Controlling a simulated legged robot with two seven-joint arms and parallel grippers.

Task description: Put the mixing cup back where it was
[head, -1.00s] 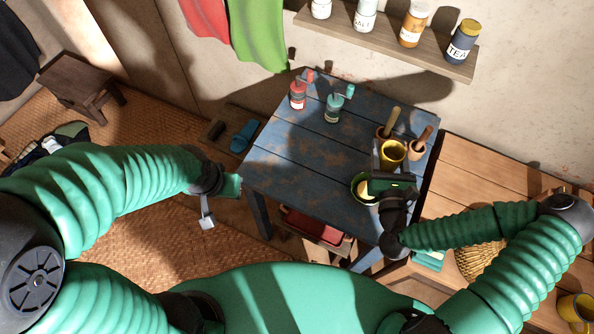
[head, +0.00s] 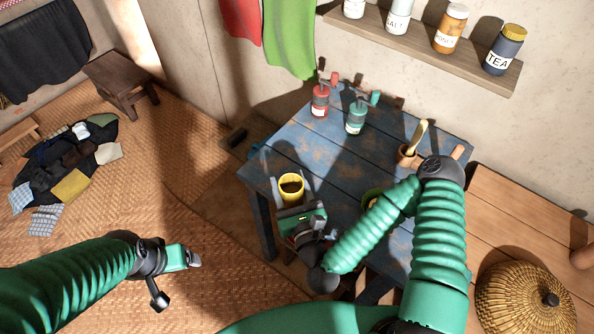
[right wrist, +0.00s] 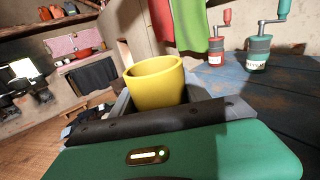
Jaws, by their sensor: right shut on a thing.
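The yellow mixing cup (head: 291,189) is upright between the fingers of my right gripper (head: 288,180), which is shut on it at the left front part of the blue table (head: 310,155). The cup's open top faces up and its inside looks dark. The cup also shows in the right wrist view (right wrist: 154,84), its lower part hidden behind the gripper. I cannot tell whether its base touches the table. My left gripper (head: 178,278) is open and empty over the woven floor mat, left of the table.
A red grinder (head: 320,101) and a teal grinder (head: 356,118) stand at the table's back. A clay pot with a wooden tool (head: 407,153) stands at the right. Jars line the wall shelf (head: 425,50).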

